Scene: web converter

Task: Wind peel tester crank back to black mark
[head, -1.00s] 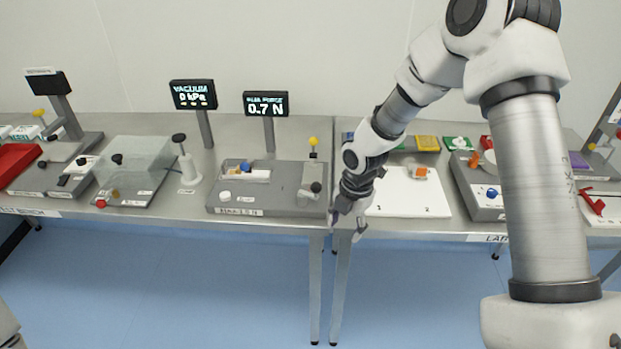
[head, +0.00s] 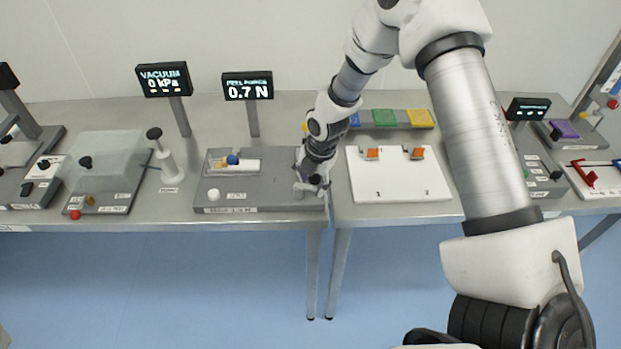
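The peel tester (head: 262,191) is a grey base on the steel bench with a blue knob (head: 233,159), a white knob (head: 213,195) and a clear-topped slide on it. Its display (head: 247,86) behind reads 0.7 N. My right gripper (head: 311,187) points down at the tester's right end, where the crank is. The gripper and wrist cover most of the crank and any black mark there. The fingers are too small and overlapped to show whether they are closed on the crank knob. My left gripper is out of view.
A white board (head: 398,187) with two orange pieces lies right of the tester. A vacuum display (head: 164,79), a white post with a black knob (head: 164,157) and a clear-covered box (head: 103,160) stand to the left. Coloured blocks (head: 385,119) line the back.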

